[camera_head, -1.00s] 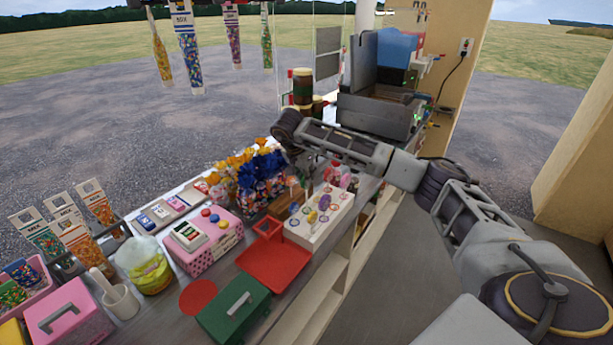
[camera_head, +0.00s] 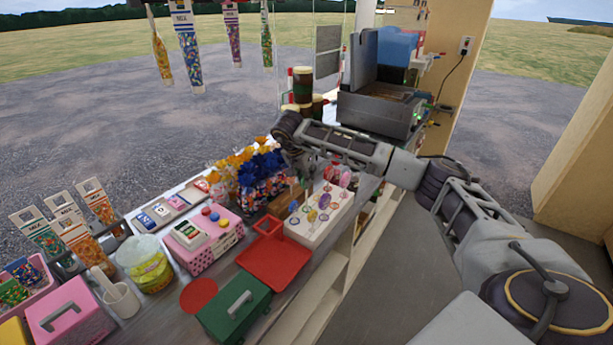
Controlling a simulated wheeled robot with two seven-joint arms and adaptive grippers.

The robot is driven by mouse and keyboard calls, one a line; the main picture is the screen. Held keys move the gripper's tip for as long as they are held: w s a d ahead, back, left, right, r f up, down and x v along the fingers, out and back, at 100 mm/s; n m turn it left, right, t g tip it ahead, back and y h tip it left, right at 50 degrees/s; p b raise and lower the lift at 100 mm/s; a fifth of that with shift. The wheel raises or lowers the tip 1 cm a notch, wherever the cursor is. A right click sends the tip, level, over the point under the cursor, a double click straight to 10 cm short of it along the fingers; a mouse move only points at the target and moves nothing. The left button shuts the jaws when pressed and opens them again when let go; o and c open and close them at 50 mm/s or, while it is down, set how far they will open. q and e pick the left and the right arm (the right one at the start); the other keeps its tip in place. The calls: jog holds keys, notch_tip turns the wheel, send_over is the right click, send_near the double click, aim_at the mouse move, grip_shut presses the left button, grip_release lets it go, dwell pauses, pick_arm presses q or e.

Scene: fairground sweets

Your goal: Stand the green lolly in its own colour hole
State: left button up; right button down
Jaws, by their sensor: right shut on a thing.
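The white lolly stand (camera_head: 303,235) is on the counter, with coloured rings around holes in its top. A purple lolly (camera_head: 324,201) and a yellow lolly (camera_head: 312,215) show at it, with pink lollies (camera_head: 345,179) at its far end. My right gripper (camera_head: 304,177) is low over the far left side of the stand, small and partly hidden by its own wrist. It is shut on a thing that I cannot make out. I cannot pick out the green lolly or its hole for certain. My left gripper is out of view.
A red tray (camera_head: 272,265) and a green box (camera_head: 235,310) stand in front of the stand. Blue and orange wrapped sweets (camera_head: 262,168) crowd its left side. A grey machine (camera_head: 375,113) stands behind. A pink box (camera_head: 205,250) is further left.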

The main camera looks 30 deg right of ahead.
dwell(0.4)
jog(key=shift+f, duration=0.85)
dwell(0.6)
jog(key=shift+f+b, duration=0.35)
jog(key=shift+f, duration=0.2)
jog(key=shift+f+b, duration=0.55)
jog(key=shift+f, duration=0.5)
